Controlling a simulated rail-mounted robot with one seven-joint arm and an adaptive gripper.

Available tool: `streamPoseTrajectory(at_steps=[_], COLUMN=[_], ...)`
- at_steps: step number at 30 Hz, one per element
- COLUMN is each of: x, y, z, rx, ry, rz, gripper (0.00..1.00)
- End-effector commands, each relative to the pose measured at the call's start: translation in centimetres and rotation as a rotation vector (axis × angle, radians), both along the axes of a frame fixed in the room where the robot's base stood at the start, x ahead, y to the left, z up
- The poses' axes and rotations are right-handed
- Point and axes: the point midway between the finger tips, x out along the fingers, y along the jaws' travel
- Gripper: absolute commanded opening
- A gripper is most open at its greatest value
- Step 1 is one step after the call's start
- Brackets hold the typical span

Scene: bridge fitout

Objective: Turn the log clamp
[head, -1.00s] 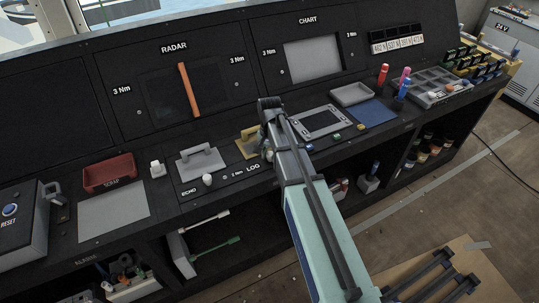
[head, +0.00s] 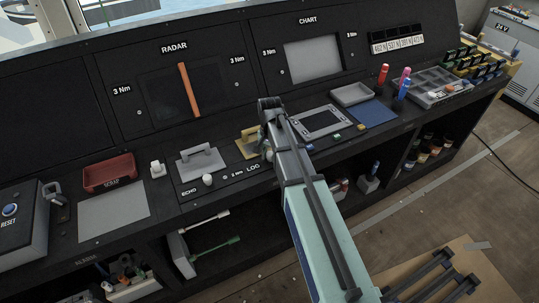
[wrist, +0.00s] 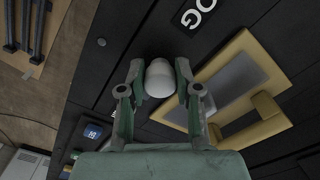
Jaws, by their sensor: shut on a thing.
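The log clamp (wrist: 160,78) is a pale, round-topped knob beside the LOG label (wrist: 198,14) in the wrist view. My gripper (wrist: 160,72) has a green finger on each side of it and is shut on it. In the head view my gripper (head: 266,148) is down at the console ledge by the LOG label (head: 253,167), and my arm and fingers mostly hide the clamp there. How far the clamp is turned cannot be told.
A yellow-framed plate with a handle (head: 246,144) lies just left of my gripper. Left of it are a grey handled plate (head: 200,160) and the pale ECHO knob (head: 207,180). A grey-framed screen panel (head: 320,122) is to the right. The red tray (head: 108,175) is farther left.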

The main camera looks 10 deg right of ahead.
Motion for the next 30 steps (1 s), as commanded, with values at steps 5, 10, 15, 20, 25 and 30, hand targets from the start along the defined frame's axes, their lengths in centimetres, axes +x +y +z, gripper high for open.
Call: streamPoseTrajectory(at_steps=[5,10,15,20,25,30], x=[0.5,0.5,0.3,0.2,0.2,0.2], y=[-0.2,-0.2,-0.2,-0.1,-0.1,-0.1], z=[0.1,0.1,0.1,0.1,1.0,3.6], rx=[-0.006,-0.006,-0.003,-0.002,-0.002,-0.003], ry=[-0.011,-0.011,-0.008,-0.006,-0.006,-0.008], rz=[-0.001,-0.001,-0.001,0.0,0.0,0.0], gripper=[0.0,0.5,0.57,0.57,0.57,0.57])
